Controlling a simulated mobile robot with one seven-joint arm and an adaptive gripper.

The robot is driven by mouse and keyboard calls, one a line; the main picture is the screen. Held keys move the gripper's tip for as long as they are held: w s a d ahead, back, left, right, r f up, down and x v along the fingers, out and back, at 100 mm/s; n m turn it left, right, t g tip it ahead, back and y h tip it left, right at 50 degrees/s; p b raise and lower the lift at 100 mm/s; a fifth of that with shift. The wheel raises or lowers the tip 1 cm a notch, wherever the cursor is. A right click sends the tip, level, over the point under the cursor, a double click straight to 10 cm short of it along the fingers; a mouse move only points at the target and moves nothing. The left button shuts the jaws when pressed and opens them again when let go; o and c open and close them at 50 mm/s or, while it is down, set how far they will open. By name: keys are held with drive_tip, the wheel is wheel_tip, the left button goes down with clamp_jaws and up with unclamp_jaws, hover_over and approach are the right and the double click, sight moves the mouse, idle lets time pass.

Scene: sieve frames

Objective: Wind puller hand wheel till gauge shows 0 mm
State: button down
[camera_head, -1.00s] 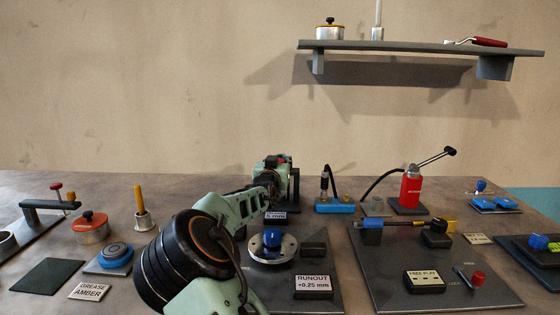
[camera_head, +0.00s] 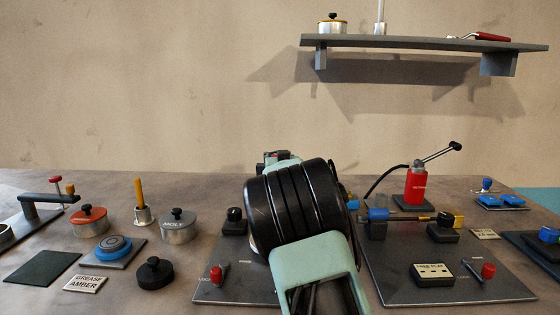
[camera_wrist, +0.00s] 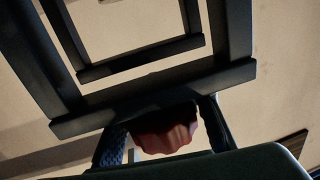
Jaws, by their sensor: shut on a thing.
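In the wrist view, my gripper (camera_wrist: 163,125) is shut on a reddish, lobed hand wheel (camera_wrist: 166,139), with one finger on each side of it. A dark frame of nested bars (camera_wrist: 155,95), possibly part of the puller, crosses in front of the wheel. In the head view, my own arm covers the middle of the bench and hides the wheel and puller. Only a small part of my wrist shows above it. No gauge readout can be seen now, so its value cannot be told.
A dark plate (camera_head: 225,292) with a red-knobbed lever (camera_head: 216,274) lies under my arm. To the right are a plate (camera_head: 400,285) with a free-play label (camera_head: 433,270) and a red jack (camera_head: 416,187). Tins and a shallow blue pot (camera_head: 113,246) stand left. A shelf (camera_head: 430,45) hangs behind.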

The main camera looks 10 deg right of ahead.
drive_tip(key=n+y+p, duration=0.1)
drive_tip(key=y+p, duration=0.1)
drive_tip(key=a+n+y+p, duration=0.1)
drive_tip(key=n+y+p, duration=0.1)
drive_tip(key=p, duration=0.1)
drive_tip(key=a+n+g+y+p, duration=0.1)
drive_tip(key=y+p, duration=0.1)
drive_tip(key=y, duration=0.1)
drive_tip(key=shift+s+p, duration=0.15)
drive_tip(key=shift+p, duration=0.25)
drive_tip(key=p, duration=0.1)
drive_tip(key=n+y+p, duration=0.1)
drive_tip(key=a+n+g+y+p, duration=0.1)
drive_tip(key=shift+s+f, duration=0.2)
drive_tip(key=shift+f, duration=0.05)
drive_tip(key=shift+f+y, duration=0.1)
drive_tip(key=shift+y, duration=0.3)
drive_tip(key=c, duration=1.6)
unclamp_jaws()
drive_tip(key=shift+r, duration=0.25)
drive_tip(key=shift+d, duration=0.1)
